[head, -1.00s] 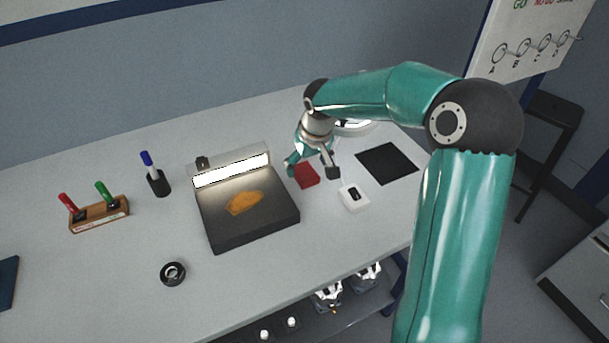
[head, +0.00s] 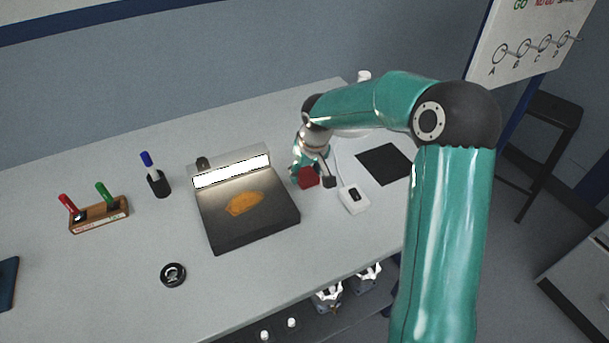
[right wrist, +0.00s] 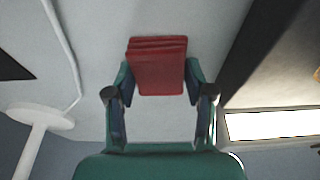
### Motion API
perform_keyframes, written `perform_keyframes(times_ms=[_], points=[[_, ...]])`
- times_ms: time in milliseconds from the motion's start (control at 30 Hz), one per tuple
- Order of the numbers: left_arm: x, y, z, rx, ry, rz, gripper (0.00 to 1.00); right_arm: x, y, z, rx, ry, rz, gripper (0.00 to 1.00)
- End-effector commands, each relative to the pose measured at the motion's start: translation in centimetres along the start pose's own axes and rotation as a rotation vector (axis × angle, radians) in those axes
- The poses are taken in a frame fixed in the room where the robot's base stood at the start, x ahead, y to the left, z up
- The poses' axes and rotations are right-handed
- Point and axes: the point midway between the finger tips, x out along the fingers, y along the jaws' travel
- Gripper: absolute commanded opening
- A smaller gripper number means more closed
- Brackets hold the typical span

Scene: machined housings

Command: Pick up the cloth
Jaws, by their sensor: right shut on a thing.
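The red cloth (head: 309,178) is folded into a small, layered square pad. It is to the right of the black lighted box on the table. My right gripper (head: 311,175) comes down over it with one finger on each side. In the right wrist view the cloth (right wrist: 158,66) is between the fingers of the right gripper (right wrist: 160,82), which is shut on it. I cannot tell whether the cloth is clear of the tabletop. My left gripper is not in view.
The black box (head: 245,228) bears an orange piece (head: 243,203). A white device (head: 354,200) and a black mat (head: 384,164) are to the right. A pen cup (head: 159,184), a wooden marker stand (head: 99,215) and a black ring (head: 173,274) are to the left. The front middle table is clear.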

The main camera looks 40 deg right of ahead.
Motion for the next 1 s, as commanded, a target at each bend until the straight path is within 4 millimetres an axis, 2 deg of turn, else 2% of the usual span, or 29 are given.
perform_keyframes(times_ms=[267, 467, 567, 1000], points=[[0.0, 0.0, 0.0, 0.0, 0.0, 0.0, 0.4, -0.5, 0.0, -0.2, 0.0, 0.001, 0.0, 0.24], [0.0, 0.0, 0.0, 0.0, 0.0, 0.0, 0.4, -2.4, 0.1, -0.8, 0.0, 0.005, 0.001, 0.24], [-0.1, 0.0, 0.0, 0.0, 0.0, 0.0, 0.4, -4.0, 0.1, -1.2, 0.002, 0.005, 0.001, 0.24], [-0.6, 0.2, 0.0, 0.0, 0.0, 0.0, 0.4, -13.9, 0.1, -3.9, 0.001, 0.006, 0.0, 0.24]])
